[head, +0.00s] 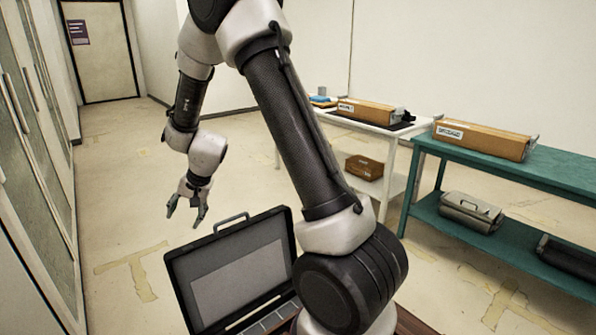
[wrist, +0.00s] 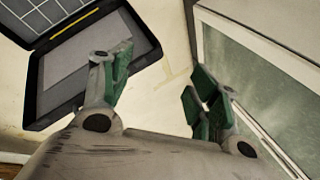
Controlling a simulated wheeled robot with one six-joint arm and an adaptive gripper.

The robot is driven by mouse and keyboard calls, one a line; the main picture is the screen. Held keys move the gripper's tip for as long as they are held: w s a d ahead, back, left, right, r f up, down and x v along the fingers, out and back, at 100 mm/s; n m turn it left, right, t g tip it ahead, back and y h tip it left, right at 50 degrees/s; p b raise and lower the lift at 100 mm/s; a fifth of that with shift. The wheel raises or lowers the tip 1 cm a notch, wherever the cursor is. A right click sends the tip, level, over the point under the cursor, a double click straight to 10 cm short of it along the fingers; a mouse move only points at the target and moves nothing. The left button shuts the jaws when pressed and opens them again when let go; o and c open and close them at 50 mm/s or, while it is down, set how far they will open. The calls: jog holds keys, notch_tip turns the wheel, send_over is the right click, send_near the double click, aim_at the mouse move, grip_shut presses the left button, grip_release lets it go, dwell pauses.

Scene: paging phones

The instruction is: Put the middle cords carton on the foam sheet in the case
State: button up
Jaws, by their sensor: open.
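The open black case (head: 240,262) is at the bottom of the head view, its lid raised and lined with a plain grey panel (head: 240,285). Part of its compartments shows below; my arm hides the rest. In the wrist view the case (wrist: 40,120) is at the upper left. I cannot tell which grey surface is the foam sheet. Brown cartons are on the white table (head: 366,112) and the green bench (head: 482,139); their labels are too small to read, so I cannot tell which is the middle cords carton.
A small brown box (head: 364,167) sits on the white table's (head: 396,186) lower shelf. Tall cabinets (head: 30,160) line the left side. The floor toward the door (head: 97,50) is clear.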

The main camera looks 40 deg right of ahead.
jog(key=s+d+r+n, duration=0.2)
jog(key=s+d+r, duration=0.1)
jog(key=s+r, duration=0.5)
jog(key=s+d+r+n, duration=0.3)
jog(key=s+r, duration=0.4)
jog(key=r, duration=0.2)
jog(key=s+d+r+n+h, duration=0.1)
jog(key=s+d, duration=0.3)
jog(key=s, duration=0.5)
jog(key=s+d+r+n+h, duration=0.2)
jog(key=s+d+r, duration=0.2)
jog(key=s, duration=0.6)
jog(key=shift+d+r, duration=0.1)
